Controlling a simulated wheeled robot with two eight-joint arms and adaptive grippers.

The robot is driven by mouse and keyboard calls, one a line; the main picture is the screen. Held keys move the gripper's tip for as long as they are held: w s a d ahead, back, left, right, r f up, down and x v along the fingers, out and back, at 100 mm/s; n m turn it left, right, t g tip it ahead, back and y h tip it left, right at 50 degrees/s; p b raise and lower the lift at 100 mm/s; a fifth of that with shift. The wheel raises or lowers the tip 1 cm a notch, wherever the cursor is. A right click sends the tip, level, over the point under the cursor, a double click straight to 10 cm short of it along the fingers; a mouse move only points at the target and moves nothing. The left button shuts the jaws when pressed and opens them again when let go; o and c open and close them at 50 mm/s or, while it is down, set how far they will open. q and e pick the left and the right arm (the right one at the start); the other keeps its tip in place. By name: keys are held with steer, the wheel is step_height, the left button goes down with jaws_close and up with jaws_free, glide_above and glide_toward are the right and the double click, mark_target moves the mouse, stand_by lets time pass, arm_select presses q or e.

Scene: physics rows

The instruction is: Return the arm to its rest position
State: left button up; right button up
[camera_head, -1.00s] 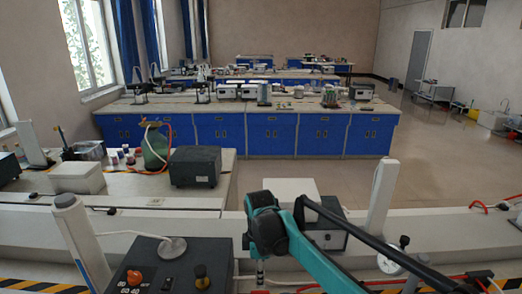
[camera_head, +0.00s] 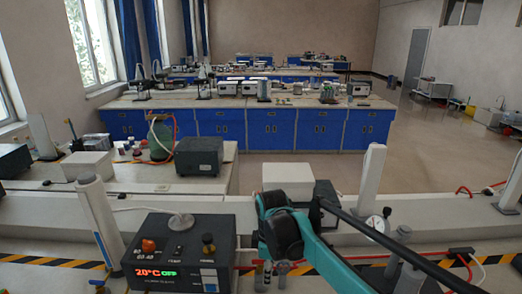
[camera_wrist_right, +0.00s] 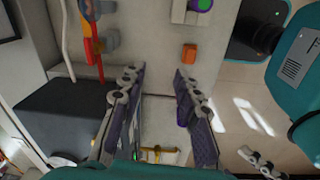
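My right arm (camera_head: 288,228), teal and black, comes into the head view from the lower right, above the near bench. Its gripper is mostly hidden there below the black wrist part. In the right wrist view my right gripper (camera_wrist_right: 160,82) shows two padded fingers spread apart, with nothing held between them. My left gripper is in neither view.
A black control box (camera_head: 180,252) with a lit display stands left of my right arm. A white post (camera_head: 98,218) stands beside the box, another (camera_head: 372,186) right of the arm. A dial gauge (camera_head: 377,226) is near that post. Blue-fronted benches (camera_head: 247,127) stand farther back.

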steer(key=s+d+f+m+t+b, duration=0.2)
steer(key=s+d+m+t, duration=0.1)
steer(key=s+d+m, duration=0.5)
steer(key=s+d+f+m+t+b, duration=0.1)
steer(key=s+d+f+m+t, duration=0.2)
steer(key=s+d+m, duration=0.4)
steer(key=s+m, duration=0.1)
steer(key=s, duration=0.2)
steer(key=shift+s+d+f+t+b, duration=0.3)
steer(key=shift+s+d+f+b, duration=0.05)
steer(key=shift+b, duration=0.05)
